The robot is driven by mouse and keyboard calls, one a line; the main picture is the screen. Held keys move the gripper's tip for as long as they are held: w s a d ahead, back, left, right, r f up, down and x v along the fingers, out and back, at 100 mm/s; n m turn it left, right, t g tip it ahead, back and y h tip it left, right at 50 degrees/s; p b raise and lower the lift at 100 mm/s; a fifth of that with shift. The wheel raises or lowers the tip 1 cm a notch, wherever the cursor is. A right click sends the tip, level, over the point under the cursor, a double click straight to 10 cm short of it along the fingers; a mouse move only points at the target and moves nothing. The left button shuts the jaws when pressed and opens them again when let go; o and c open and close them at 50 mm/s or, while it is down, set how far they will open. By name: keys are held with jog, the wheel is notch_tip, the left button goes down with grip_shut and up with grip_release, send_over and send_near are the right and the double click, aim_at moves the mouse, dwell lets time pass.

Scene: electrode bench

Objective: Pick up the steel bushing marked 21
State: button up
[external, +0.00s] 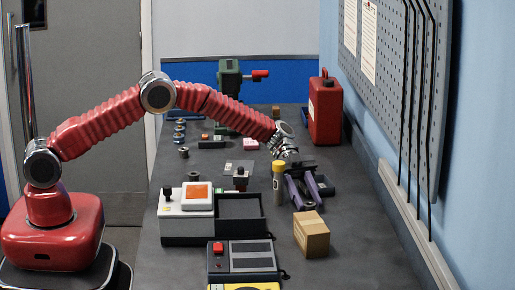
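Several small grey metal cylinders stand along the left edge of the dark bench in the external view. They look like bushings; one (183,152) stands nearest, and others (180,130) are grouped farther back. Their markings are too small to read, so I cannot tell which is 21. My gripper (287,154) is over the right part of the bench, well to the right of these cylinders. It points down, just above and behind a yellow-topped cylinder (279,184). The fingers are too small to tell if they are open or shut.
A purple and dark tool (297,190) lies beside the yellow-topped cylinder. A control box (186,224), a cardboard box (311,234) and a grey device (240,257) stand nearer. A red canister (325,112) and green machine (229,80) stand farther back. A pegboard wall borders the right.

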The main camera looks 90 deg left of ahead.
jog(key=c, duration=0.7)
jog(key=shift+c, duration=0.2)
jog(key=shift+s+r, duration=0.2)
jog(key=shift+r, duration=0.55)
notch_tip(320, 180, up, 10)
jog(key=s, duration=1.9)
jog(key=shift+s, duration=0.35)
